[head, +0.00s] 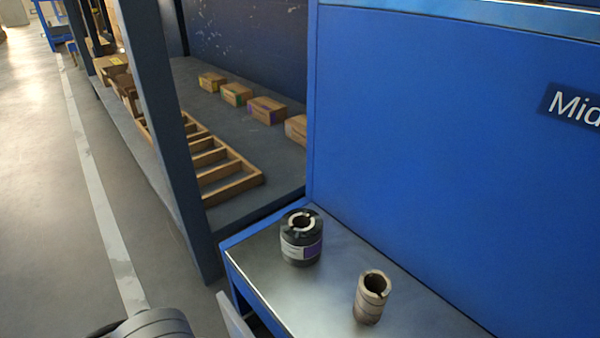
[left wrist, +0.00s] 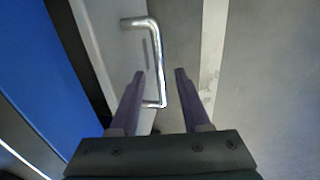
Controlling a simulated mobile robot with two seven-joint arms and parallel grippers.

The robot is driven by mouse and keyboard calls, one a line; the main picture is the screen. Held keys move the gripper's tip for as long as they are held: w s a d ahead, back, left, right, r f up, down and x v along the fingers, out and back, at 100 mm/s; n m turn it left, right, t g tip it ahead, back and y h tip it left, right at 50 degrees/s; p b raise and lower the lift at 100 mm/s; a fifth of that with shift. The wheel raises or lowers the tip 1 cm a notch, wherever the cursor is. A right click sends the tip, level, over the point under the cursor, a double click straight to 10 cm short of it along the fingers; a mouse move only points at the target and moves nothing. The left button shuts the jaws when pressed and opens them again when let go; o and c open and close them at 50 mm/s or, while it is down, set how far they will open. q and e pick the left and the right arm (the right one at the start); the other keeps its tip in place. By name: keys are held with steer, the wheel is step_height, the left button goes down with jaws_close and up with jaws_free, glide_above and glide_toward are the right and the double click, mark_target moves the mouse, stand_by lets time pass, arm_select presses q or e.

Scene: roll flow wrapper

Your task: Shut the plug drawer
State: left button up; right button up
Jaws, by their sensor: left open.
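The plug drawer shows in the left wrist view as a pale grey front (left wrist: 103,35) with a bent metal handle (left wrist: 155,60). A dark gap lies between this front and the blue cabinet side, so the drawer stands out from the cabinet. In the head view, a pale panel (head: 236,318) at the bottom, beside the bench's left edge, looks like the drawer front. My left gripper (left wrist: 160,73) is open. The handle's bar lies between its two fingers in the picture; I cannot tell whether they touch it. My right gripper is not in view.
A dark roll with a purple label (head: 302,240) and a bare metal sleeve (head: 372,297) stand on the metal bench top (head: 262,262). A blue panel (head: 430,130) rises behind. Shelves with small boxes (head: 267,110) and a wooden divider frame (head: 232,188) stand at left. Floor is clear.

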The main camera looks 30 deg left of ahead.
arm_select(q)
steer(key=shift+f, duration=0.45)
steer(key=shift+w, duration=0.1)
jaws_close()
stand_by(1.1)
